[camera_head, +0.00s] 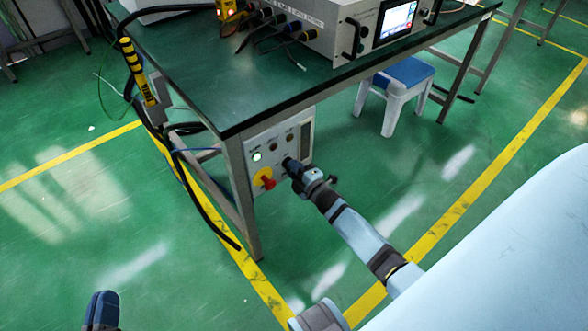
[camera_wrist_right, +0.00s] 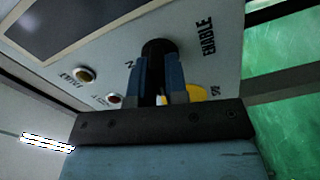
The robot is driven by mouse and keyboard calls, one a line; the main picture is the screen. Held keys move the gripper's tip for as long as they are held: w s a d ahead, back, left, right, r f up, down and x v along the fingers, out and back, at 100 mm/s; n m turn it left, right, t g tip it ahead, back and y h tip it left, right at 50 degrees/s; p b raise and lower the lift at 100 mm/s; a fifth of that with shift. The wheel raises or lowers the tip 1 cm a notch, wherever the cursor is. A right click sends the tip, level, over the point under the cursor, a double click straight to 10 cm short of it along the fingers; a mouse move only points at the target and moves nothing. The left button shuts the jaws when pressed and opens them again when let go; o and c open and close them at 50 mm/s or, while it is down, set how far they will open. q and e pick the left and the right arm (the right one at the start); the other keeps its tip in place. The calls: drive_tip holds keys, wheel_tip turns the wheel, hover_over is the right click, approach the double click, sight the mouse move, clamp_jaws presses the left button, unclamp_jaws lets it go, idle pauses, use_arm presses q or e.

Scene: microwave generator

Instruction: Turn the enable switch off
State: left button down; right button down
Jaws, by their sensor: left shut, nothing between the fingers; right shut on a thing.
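The enable switch is a black round knob (camera_wrist_right: 158,48) on a light grey control panel (camera_wrist_right: 225,72), beside the printed word ENABLE in the right wrist view. My right gripper (camera_wrist_right: 159,78) is shut on this knob, with one blue finger on each side. In the head view my right gripper (camera_head: 293,165) is at the front of the panel (camera_head: 305,138) under the table and hides most of the knob. The knob's exact turn angle cannot be told. My left gripper (camera_head: 101,310) is shut and empty at the bottom left, far from the panel.
A red and yellow rotary switch (camera_head: 264,179) and a lit white-green lamp (camera_head: 257,156) sit left of my right gripper. The dark green table (camera_head: 220,85) overhangs the panel; its leg (camera_head: 240,200) stands to the left. Black cables hang there. A blue-topped stool (camera_head: 405,72) stands right.

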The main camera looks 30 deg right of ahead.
drive_tip(key=shift+n, duration=0.7)
use_arm(q)
drive_tip(key=shift+d+r+t+h+b, duration=0.3)
drive_tip(key=shift+d+r+h, duration=0.1)
drive_tip(key=shift+r, duration=0.3)
use_arm(e)
drive_tip(key=shift+n, duration=0.6)
use_arm(q)
drive_tip(key=shift+r, duration=0.1)
drive_tip(key=shift+a, duration=0.1)
use_arm(e)
drive_tip(key=c, duration=1.1)
unclamp_jaws()
drive_tip(key=shift+c, duration=0.2)
